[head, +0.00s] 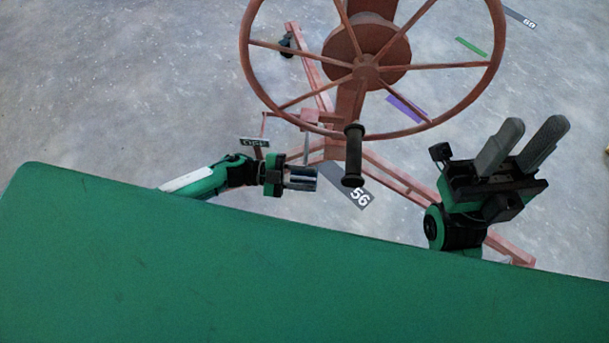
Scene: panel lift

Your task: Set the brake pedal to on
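The red lift stand carries a small linkage (318,117) low on its column, with a thin red bar reaching left to a small dark sign (254,142) whose lettering I cannot read with certainty. This looks like the brake pedal area; the pedal's own position is not clear. My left gripper (304,178) is low, just below and right of the sign, beside the stand's base.
A large red spoked wheel (366,72) with a black handle (353,155) overhangs the stand. The stand's red legs spread over the grey floor, one with a black caster (287,44). My green body fills the foreground.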

